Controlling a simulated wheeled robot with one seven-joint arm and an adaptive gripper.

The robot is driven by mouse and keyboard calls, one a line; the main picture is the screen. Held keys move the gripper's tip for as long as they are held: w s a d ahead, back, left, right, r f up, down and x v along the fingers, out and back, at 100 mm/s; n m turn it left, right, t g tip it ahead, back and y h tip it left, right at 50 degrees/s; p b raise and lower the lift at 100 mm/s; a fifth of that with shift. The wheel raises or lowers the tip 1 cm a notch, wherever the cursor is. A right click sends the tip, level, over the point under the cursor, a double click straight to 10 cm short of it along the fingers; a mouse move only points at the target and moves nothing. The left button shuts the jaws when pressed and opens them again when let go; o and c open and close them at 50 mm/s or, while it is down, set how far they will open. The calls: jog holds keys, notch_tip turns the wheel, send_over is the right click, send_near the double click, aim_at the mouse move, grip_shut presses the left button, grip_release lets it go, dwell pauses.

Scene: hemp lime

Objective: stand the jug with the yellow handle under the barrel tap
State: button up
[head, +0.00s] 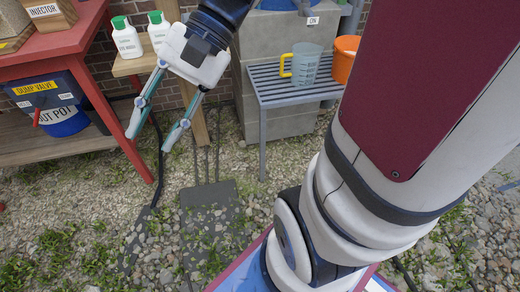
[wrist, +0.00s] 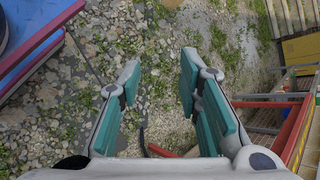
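The jug (head: 305,66) is translucent grey-blue with a yellow handle on its left side. It stands upright on a grey slatted bench (head: 262,90) against a grey block plinth. My gripper (head: 152,138) hangs over the gravel to the left of the bench, apart from the jug. Its teal-padded fingers are spread, with nothing between them; the wrist view also shows the gripper (wrist: 160,75) open and empty above the ground. The jug is not in the wrist view. Part of a blue vessel (head: 278,4) shows on top of the plinth; I cannot make out a tap.
An orange bucket (head: 345,58) stands right of the jug, partly behind my arm. Two white bottles with green caps (head: 126,38) (head: 158,30) stand on a wooden shelf behind my gripper. A red table (head: 62,45) is at the left. Gravel in front is mostly free.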

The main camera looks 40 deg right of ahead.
jog(key=s+d+n+h, duration=0.3)
jog(key=s+n+h, duration=0.1)
jog(key=s, duration=0.3)
jog(key=s+d+n+h, duration=0.3)
jog(key=s+n+h, duration=0.1)
jog(key=s, duration=0.4)
jog(key=shift+d+f+t+h, duration=0.3)
jog(key=shift+d+f+h, duration=0.15)
jog(key=shift+h, duration=0.45)
jog(key=shift+s, duration=0.1)
